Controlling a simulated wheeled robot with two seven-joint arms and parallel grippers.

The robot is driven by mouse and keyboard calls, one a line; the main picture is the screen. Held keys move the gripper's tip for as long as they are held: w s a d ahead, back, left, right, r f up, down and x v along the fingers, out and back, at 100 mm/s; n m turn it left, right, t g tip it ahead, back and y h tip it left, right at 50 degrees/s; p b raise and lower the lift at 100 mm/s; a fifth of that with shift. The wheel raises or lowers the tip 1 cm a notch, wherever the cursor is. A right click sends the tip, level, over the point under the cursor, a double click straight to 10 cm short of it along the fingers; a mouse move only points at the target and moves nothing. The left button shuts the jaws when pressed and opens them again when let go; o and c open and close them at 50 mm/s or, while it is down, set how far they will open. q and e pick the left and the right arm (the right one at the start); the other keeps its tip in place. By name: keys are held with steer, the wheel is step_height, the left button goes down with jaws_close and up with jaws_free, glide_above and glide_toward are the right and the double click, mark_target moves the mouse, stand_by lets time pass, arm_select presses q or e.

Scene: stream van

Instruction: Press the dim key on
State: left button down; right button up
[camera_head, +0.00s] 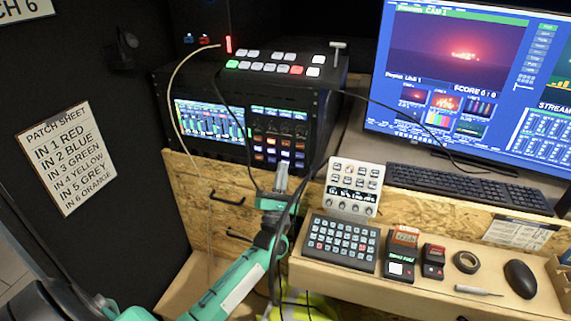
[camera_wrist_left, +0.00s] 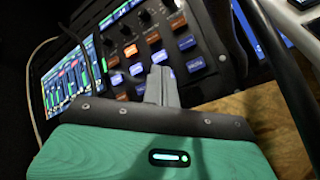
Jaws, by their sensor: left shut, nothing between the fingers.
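The rack unit (camera_head: 322,108) stands on the wooden bench at upper middle, with a lit screen and a key panel (camera_head: 279,136). The panel also fills the upper wrist view, with knobs above rows of orange keys (camera_wrist_left: 152,37) and blue keys (camera_wrist_left: 187,43). The key labels are too small to read, so I cannot tell which is the dim key. My left gripper (camera_head: 282,170) is shut and empty, just in front of the panel's lower edge. In the left wrist view its fingertips (camera_wrist_left: 158,72) overlap the lower keys; contact cannot be told. My right gripper is not in view.
A black cable (camera_head: 334,130) hangs across the front near my left arm. A white keypad (camera_head: 353,189) stands close right of my gripper. The shelf below holds a black button pad (camera_head: 341,243), small boxes, tape (camera_head: 466,262) and a mouse (camera_head: 520,279). A monitor (camera_head: 470,80) stands right.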

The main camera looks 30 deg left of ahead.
arm_select(q)
steer(key=shift+s+d, duration=0.1)
steer(key=shift+s, duration=0.45)
steer(key=s, duration=0.3)
steer(key=s+d+p, duration=0.1)
steer(key=s, duration=0.1)
steer(key=shift+s+d, duration=0.2)
steer(key=shift+s, duration=0.2)
stand_by(0.3)
